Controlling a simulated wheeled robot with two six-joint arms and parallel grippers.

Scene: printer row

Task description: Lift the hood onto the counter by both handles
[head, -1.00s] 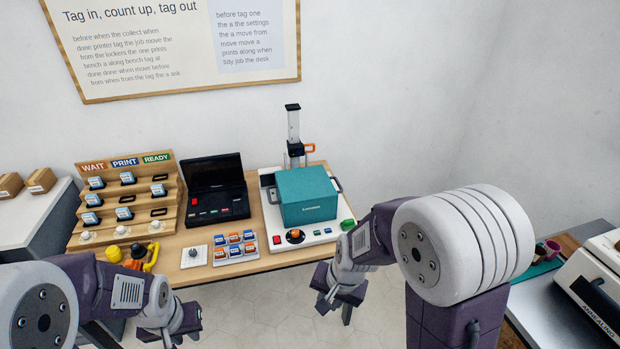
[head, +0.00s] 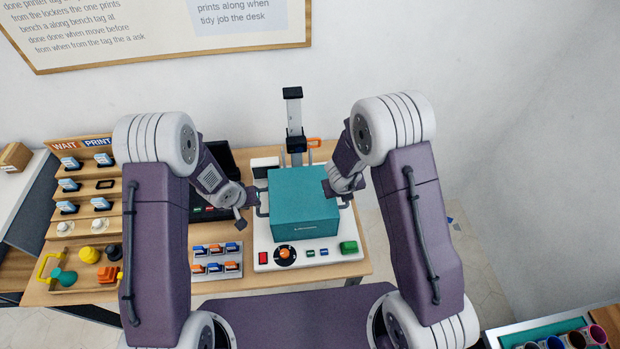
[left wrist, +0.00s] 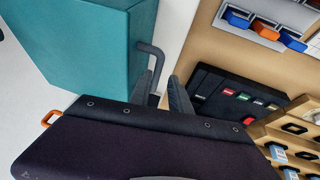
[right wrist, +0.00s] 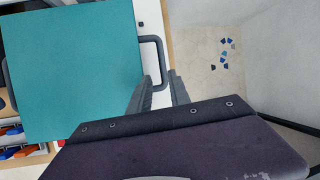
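The hood is a teal box (head: 303,205) sitting on the white printer base (head: 335,251); it also shows in the left wrist view (left wrist: 85,45) and right wrist view (right wrist: 70,70). My left gripper (head: 243,208) is at the hood's left side. In the left wrist view its fingers (left wrist: 163,92) are open, with the dark left handle (left wrist: 153,49) reaching between them. My right gripper (head: 340,188) is at the hood's right side, partly hiding that handle. In the right wrist view its fingers (right wrist: 158,92) are open on either side of the right handle (right wrist: 153,40).
A dark column (head: 294,120) stands behind the hood. The black-lidded box (head: 205,214) and a tray of coloured blocks (head: 217,262) lie left of the printer. A wooden tag rack (head: 88,190) stands further left. Bare wood counter (head: 300,274) shows at the front edge.

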